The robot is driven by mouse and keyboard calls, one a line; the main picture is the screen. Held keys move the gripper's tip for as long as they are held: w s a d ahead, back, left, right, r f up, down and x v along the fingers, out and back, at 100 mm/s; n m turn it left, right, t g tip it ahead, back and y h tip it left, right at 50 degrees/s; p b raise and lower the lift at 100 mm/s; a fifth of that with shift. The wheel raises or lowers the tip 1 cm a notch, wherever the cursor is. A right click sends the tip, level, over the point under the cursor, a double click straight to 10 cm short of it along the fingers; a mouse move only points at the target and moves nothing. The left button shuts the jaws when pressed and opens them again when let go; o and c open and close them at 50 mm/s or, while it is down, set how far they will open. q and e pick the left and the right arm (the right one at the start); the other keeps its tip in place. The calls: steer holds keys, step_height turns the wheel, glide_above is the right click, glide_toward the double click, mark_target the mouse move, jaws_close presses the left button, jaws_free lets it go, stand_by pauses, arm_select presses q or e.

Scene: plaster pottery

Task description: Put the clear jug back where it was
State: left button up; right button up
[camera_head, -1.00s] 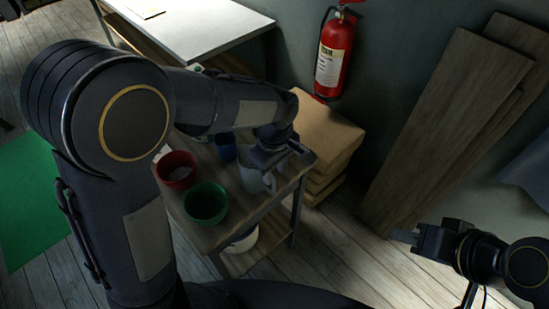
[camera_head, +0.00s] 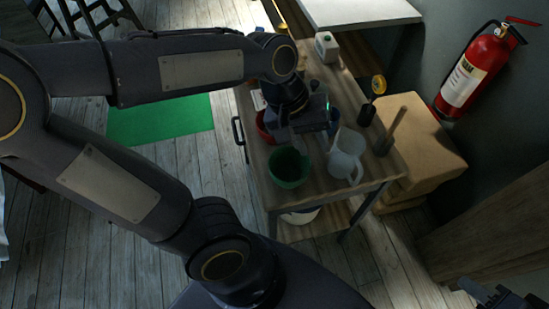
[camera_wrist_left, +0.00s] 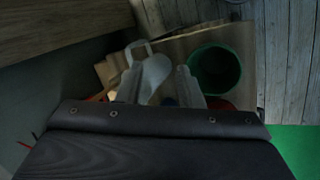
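The clear jug (camera_head: 346,158) stands upright on the wooden table (camera_head: 325,190), near its right front corner, right of a green pot (camera_head: 289,167). My left gripper (camera_head: 318,137) is above the table, left of the jug and apart from it. In the left wrist view its two fingers (camera_wrist_left: 159,88) are spread, with the pale jug (camera_wrist_left: 156,72) showing between and beyond them. My right gripper (camera_head: 480,291) is at the lower right edge of the head view, partly cut off and away from the table; its opening is unclear.
A red pot (camera_head: 265,128) and a blue cup (camera_head: 334,118) are partly hidden near my left gripper. Stacked sacks (camera_head: 425,145) stand beside the table. A fire extinguisher (camera_head: 473,70) hangs on the wall.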

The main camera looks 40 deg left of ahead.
arm_select(q)
steer(key=s+a+m+t, duration=0.3)
steer(key=s+m, duration=0.1)
steer(key=s, duration=0.4)
steer(key=shift+f+t+y, duration=0.3)
steer(key=shift+t+y, duration=0.1)
steer(key=shift+a, duration=0.15)
stand_by(0.6)
